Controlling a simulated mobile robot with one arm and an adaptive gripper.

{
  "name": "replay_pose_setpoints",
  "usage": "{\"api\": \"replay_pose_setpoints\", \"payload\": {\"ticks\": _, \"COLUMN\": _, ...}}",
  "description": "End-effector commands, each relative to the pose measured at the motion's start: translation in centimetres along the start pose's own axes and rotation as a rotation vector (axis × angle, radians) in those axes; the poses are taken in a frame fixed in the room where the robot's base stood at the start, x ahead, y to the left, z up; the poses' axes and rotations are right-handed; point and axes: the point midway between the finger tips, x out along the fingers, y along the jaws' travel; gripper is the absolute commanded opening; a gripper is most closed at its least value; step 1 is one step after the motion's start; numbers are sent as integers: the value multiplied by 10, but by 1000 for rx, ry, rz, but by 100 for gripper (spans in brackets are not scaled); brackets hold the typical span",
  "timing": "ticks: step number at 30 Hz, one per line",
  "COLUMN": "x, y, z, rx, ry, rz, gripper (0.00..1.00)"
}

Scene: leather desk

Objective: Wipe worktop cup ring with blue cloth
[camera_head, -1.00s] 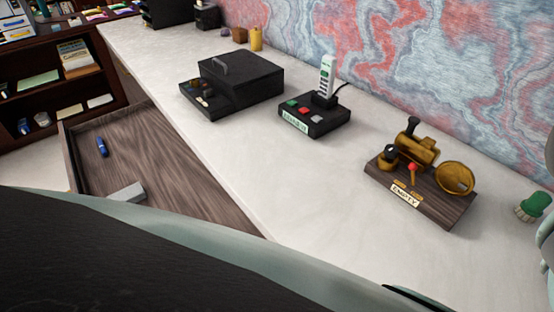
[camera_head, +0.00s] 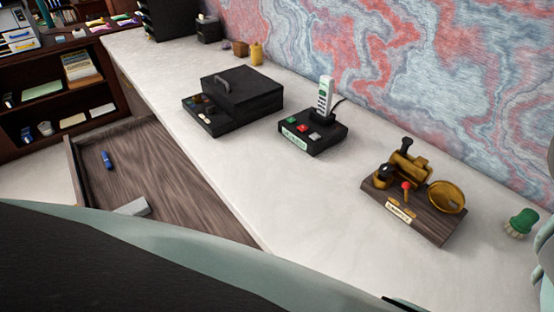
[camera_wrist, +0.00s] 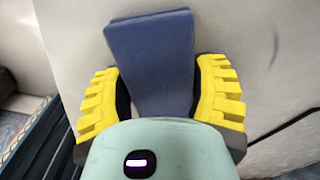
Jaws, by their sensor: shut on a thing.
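In the wrist view, my gripper (camera_wrist: 160,95) has two ridged yellow fingers shut on the blue cloth (camera_wrist: 152,45). The cloth is a flat, folded dark-blue slab that sticks out beyond the fingers, over a pale surface. A thin, faint curved mark (camera_wrist: 275,45) lies on that surface to the right of the cloth; I cannot tell whether it is the cup ring. In the head view, the worktop (camera_head: 300,200) is long and pale, and no ring can be made out on it. My gripper and the cloth are not visible there.
On the worktop stand a black box (camera_head: 243,95), a phone on its base (camera_head: 313,132), a brass device on a wooden board (camera_head: 415,195) and a green brush (camera_head: 521,222). An open drawer (camera_head: 185,185) holds a blue item (camera_head: 107,160) and a grey block (camera_head: 131,207).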

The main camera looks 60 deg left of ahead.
Motion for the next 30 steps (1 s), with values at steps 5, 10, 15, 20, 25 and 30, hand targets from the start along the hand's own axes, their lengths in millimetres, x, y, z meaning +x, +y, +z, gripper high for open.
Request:
{"api": "replay_pose_setpoints", "payload": {"ticks": 5, "x": 2, "y": 4, "z": 4, "rx": 3, "ry": -8, "rz": 2, "gripper": 22}}
{"api": "replay_pose_setpoints", "payload": {"ticks": 10, "x": 1, "y": 3, "z": 3, "rx": 2, "ry": -6, "rz": 2, "gripper": 22}}
{"api": "replay_pose_setpoints", "payload": {"ticks": 15, "x": -12, "y": 2, "z": 2, "rx": 0, "ry": -3, "rz": 1, "gripper": 22}}
{"api": "replay_pose_setpoints", "payload": {"ticks": 20, "x": -29, "y": 1, "z": 1, "rx": -2, "ry": -1, "rz": 0, "gripper": 22}}
{"api": "replay_pose_setpoints", "payload": {"ticks": 25, "x": -46, "y": 0, "z": 1, "rx": -4, "ry": 1, "rz": 0, "gripper": 22}}
{"api": "replay_pose_setpoints", "payload": {"ticks": 30, "x": -60, "y": -1, "z": 0, "rx": -5, "ry": 2, "rz": -1, "gripper": 22}}
